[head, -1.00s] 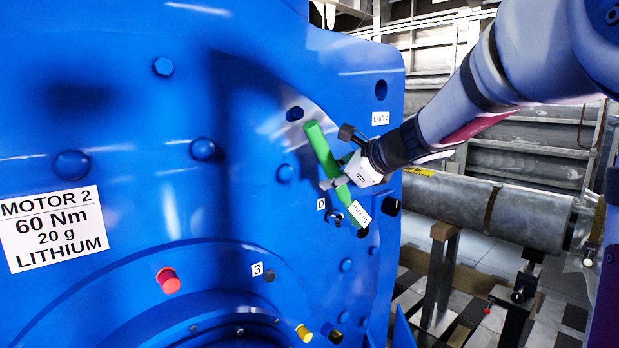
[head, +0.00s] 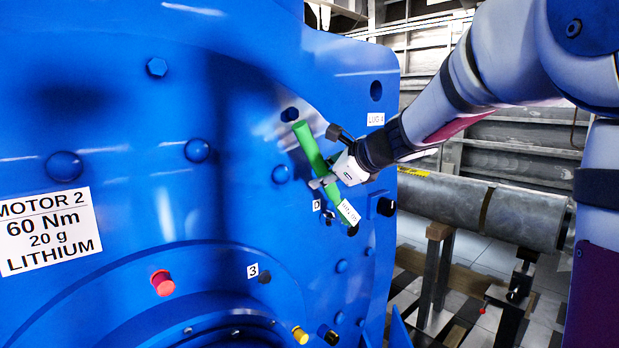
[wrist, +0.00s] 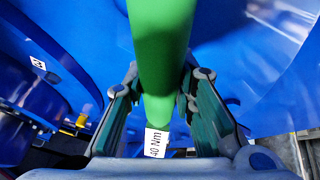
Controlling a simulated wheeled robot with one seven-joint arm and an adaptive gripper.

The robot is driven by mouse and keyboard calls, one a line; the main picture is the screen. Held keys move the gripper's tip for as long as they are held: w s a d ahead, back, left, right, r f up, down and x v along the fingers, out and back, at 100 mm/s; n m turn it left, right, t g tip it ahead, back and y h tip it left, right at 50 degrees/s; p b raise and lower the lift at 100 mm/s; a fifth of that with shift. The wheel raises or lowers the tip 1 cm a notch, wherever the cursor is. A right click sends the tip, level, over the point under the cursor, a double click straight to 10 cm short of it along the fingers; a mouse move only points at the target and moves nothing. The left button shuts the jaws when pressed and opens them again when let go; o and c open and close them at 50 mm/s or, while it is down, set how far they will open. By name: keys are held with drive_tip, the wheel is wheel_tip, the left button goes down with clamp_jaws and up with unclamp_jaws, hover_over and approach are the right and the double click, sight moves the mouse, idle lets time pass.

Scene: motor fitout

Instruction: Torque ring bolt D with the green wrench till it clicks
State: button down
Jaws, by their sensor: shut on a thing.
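The green wrench (head: 316,153) is a thick green bar slanting from upper left to lower right in front of the blue motor face. A white tag (head: 349,212) sits near its lower end; in the wrist view the tag (wrist: 156,143) reads 40 Nm. My gripper (head: 326,180) is shut around the wrench's middle; in the wrist view its fingers (wrist: 160,80) flank the green bar. The D label (head: 316,205) is just left of the wrench's lower part. A small dark bolt (head: 329,215) shows beside that label. Whether the wrench seats on a bolt cannot be told.
The blue motor (head: 120,130) fills the left, with a sign (head: 48,230) reading MOTOR 2, 60 Nm, 20 g LITHIUM. Red (head: 162,283) and yellow (head: 300,335) caps stick out below. A grey pipe (head: 480,205) on stands lies at right.

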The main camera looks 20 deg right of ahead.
drive_tip(key=shift+w+r, duration=0.1)
drive_tip(key=shift+w, duration=0.1)
drive_tip(key=shift+d+r+p, duration=0.2)
drive_tip(key=shift+d+p, duration=0.1)
drive_tip(key=shift+p, duration=0.2)
drive_tip(key=shift+w+d+r+m+y+p, duration=0.3)
drive_tip(key=shift+d+m+p, duration=0.1)
drive_tip(key=shift+d+p, duration=0.15)
drive_tip(key=shift+d+r, duration=0.1)
drive_tip(key=shift+d, duration=0.1)
idle(0.4)
drive_tip(key=shift+w+d+r+m+g+y+p, duration=0.2)
drive_tip(key=shift+d+m+y+p, duration=0.1)
drive_tip(key=shift+d+p, duration=0.2)
drive_tip(key=shift+w+d+r+m+g+y+p, duration=0.1)
drive_tip(key=shift+w+d+r+m+y+p, duration=0.15)
drive_tip(key=shift+d+p, duration=0.2)
drive_tip(key=shift+d, duration=0.15)
drive_tip(key=shift+w+d+r+m+y, duration=0.1)
drive_tip(key=shift+w+d+m+y, duration=0.15)
drive_tip(key=shift+d, duration=0.25)
drive_tip(key=shift+w+d+r+m+y, duration=0.1)
drive_tip(key=shift+w+d+m+y, duration=0.15)
drive_tip(key=shift+d, duration=0.25)
